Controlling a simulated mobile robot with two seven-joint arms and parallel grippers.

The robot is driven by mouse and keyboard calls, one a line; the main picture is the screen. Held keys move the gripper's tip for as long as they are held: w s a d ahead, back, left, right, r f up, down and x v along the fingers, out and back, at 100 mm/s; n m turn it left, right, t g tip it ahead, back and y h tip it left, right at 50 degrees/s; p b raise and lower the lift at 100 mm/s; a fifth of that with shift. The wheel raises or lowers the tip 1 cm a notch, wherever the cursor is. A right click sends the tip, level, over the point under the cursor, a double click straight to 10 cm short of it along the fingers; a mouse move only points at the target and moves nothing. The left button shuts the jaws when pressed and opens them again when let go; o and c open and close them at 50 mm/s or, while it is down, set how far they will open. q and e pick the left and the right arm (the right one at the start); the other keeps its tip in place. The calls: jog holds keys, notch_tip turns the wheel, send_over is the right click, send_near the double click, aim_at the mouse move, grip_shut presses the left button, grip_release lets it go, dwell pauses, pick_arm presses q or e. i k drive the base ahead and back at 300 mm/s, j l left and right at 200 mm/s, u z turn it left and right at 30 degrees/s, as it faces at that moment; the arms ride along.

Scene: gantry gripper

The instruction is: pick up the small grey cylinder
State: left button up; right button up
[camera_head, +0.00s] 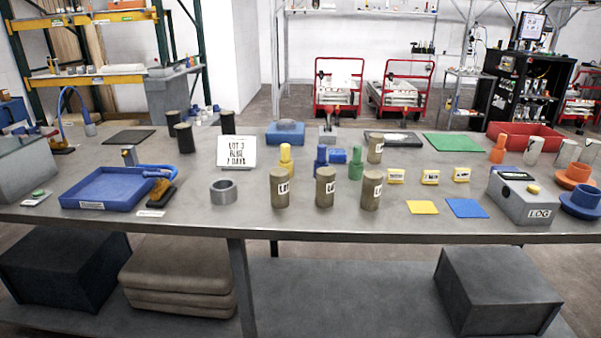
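A short grey cylinder (223,190) with a hollow or dark recessed top stands on the grey table (420,227), near the front and left of centre. It stands apart from the things around it. Several taller brown-grey cylinders with labels also stand on the table: one (279,189), a second (325,188) and a third (371,190) near the front, and another (375,150) farther back. Neither of my grippers is in view.
A blue tray (88,204) lies left of the short cylinder; a white sign (237,152) stands behind it. Yellow, blue and green pegs stand at centre. A grey box (522,207) and orange and blue flanged parts fill the right. The front strip is mostly clear.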

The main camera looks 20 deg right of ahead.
aim_at(373, 179)
jog(key=l+u, duration=0.35)
jog(key=k+l+u, duration=0.15)
jog(key=l+u, duration=0.2)
jog(key=l, duration=0.15)
jog(key=k+l+u, duration=0.1)
jog(key=l, duration=0.2)
jog(key=k+l+u, duration=0.15)
jog(key=l, duration=0.15)
jog(key=l+u, duration=0.1)
jog(key=l, duration=0.2)
jog(key=k+l+u, duration=0.1)
jog(key=l, duration=0.3)
jog(key=k+l+u, duration=0.1)
jog(key=k+l, duration=0.45)
jog(key=l, duration=0.15)
jog(key=k+l, duration=0.15)
jog(key=l, duration=0.2)
jog(key=k+l, duration=0.2)
jog(key=l, duration=0.15)
jog(key=k+l, duration=0.15)
jog(key=l, duration=0.2)
jog(key=k+l, duration=0.2)
jog(key=l, duration=0.15)
